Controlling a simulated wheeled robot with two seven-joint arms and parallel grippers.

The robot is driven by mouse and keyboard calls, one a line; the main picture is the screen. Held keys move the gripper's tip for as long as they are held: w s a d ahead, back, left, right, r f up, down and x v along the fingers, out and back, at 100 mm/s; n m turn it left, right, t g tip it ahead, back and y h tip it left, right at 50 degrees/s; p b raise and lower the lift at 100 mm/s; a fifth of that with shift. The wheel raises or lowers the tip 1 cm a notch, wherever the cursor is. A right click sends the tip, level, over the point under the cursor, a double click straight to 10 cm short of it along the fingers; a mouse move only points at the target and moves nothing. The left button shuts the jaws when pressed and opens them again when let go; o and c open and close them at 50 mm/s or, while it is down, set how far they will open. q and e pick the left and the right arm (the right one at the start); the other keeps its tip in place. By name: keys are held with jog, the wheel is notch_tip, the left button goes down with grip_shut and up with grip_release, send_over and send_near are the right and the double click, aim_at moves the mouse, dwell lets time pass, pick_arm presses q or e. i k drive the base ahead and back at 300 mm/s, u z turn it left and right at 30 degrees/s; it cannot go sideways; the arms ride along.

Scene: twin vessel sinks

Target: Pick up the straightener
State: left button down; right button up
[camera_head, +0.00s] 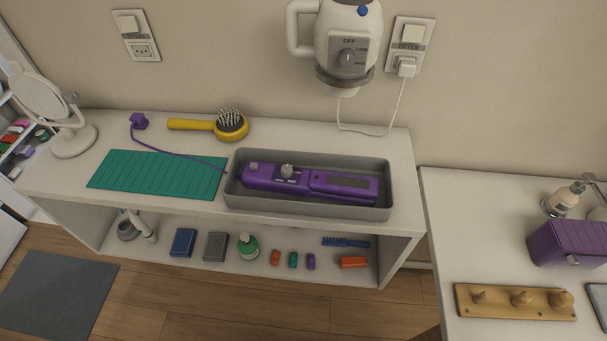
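The purple straightener (310,182) lies lengthwise in a grey rectangular tray (306,211) on the white shelf unit's top. Its control end with knobs points left and its other end points right. Its purple cord (175,156) runs left over the tray's edge to a purple plug (139,121), which lies loose on the top near the wall. Neither of my grippers is in view.
A green ribbed mat (158,174) lies left of the tray, and a yellow hairbrush (215,124) lies behind. A round mirror (62,117) stands at the left end. A white dryer (346,40) hangs on the wall above. A purple box (568,243) stands on the right counter.

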aim_at(305, 183)
jog(key=z, duration=2.7)
jog(key=k, duration=1.5)
jog(key=u, duration=1.85)
jog(key=i, duration=0.5)
